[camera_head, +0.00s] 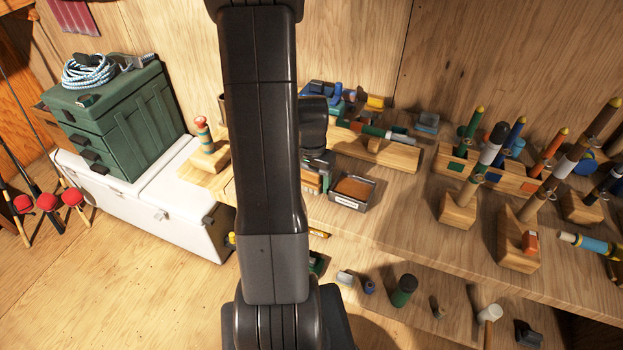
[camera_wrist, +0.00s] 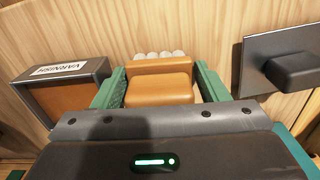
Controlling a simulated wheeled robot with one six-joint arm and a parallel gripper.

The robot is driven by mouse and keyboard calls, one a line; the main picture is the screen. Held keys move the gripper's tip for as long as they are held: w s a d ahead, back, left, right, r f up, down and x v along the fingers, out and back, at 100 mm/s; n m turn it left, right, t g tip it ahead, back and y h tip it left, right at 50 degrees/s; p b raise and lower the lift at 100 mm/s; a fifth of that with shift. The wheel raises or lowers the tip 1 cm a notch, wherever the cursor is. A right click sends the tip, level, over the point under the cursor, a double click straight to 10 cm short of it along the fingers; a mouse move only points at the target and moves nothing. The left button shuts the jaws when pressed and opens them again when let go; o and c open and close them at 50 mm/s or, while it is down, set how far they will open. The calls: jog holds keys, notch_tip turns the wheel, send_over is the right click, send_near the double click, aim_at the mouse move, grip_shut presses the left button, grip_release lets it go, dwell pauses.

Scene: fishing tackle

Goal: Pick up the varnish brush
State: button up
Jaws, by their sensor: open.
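In the wrist view, my gripper (camera_wrist: 160,72) is open, with one green finger on each side of an orange-brown wooden piece (camera_wrist: 158,88). Several pale round ends show just beyond this piece. I cannot tell for sure whether it is the varnish brush, or whether the fingers touch it. To its left is a dark tray (camera_wrist: 76,92) labelled VARNISH with a brown inside. The tray also shows in the head view (camera_head: 347,203), just right of my arm. There, my arm hides most of the gripper and a wooden piece (camera_head: 312,181) beside the tray is partly covered.
A grey plate with a dark knob (camera_wrist: 290,68) stands to the right in the wrist view. In the head view, rod handles on wooden stands (camera_head: 458,211) crowd the right of the bench. A green tackle box (camera_head: 110,115) sits on a white cooler (camera_head: 150,205) at left.

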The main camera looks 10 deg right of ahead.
jog(key=c, duration=0.8)
jog(key=shift+o, duration=0.2)
notch_tip(320, 180, up, 10)
jog(key=shift+r, duration=0.1)
jog(key=o, duration=0.5)
jog(key=shift+c, duration=0.2)
jog(key=c, duration=0.3)
